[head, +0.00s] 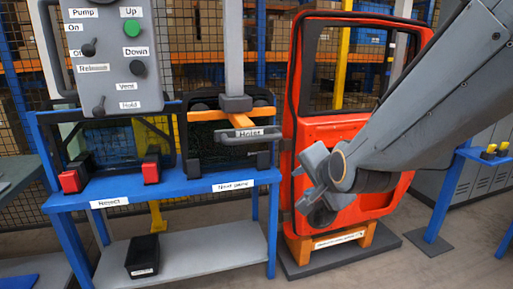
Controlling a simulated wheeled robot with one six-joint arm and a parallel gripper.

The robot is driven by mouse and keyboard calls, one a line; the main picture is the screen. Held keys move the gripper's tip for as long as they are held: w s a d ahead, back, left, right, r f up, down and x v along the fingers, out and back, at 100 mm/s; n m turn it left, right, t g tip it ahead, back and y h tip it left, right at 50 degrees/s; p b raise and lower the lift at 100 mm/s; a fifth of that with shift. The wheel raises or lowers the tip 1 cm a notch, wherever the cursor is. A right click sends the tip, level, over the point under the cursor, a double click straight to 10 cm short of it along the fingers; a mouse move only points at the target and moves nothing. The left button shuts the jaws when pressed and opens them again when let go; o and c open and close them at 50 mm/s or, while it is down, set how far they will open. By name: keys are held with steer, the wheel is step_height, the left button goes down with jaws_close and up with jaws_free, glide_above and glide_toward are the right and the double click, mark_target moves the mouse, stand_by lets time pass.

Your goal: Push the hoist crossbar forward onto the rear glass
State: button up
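The hoist crossbar is a dark grey bar (248,133) labelled "Hoist". It hangs with an orange frame (207,115) below a grey vertical post (234,50). Behind and below it, a dark framed glass (215,155) stands upright on the right half of a blue bench; the crossbar and frame partly cover it. I cannot tell whether the hoist touches the glass. My gripper (308,188) is to the right of and below the crossbar, in front of a red door, and apart from the bar. Its fingers are seen at an angle, so their opening is unclear.
The blue bench (165,188) holds another glass (112,146) and red blocks (151,170) at left. A grey control panel (110,55) hangs above it. The red door (335,128) stands on an orange stand (335,243). A black bin (143,256) sits on the lower shelf.

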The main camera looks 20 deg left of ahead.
mark_target(256, 140)
steer(key=a+r+m+t+y+b, duration=0.1)
steer(key=a+r+m+t+y, duration=0.25)
steer(key=a+r, duration=0.65)
steer(key=shift+m, duration=0.25)
steer(key=shift+s+f+x, duration=0.1)
steer(key=shift+f+x, duration=0.1)
steer(key=shift+x, duration=1.15)
steer(key=shift+s+f+x, duration=0.1)
steer(key=shift+f+x, duration=0.1)
steer(key=shift+x, duration=1.15)
steer(key=shift+f+x, duration=0.2)
steer(key=shift+x, duration=1.15)
steer(key=shift+a, duration=0.1)
steer(key=shift+c, duration=0.3)
steer(key=shift+s, duration=0.1)
jaws_close()
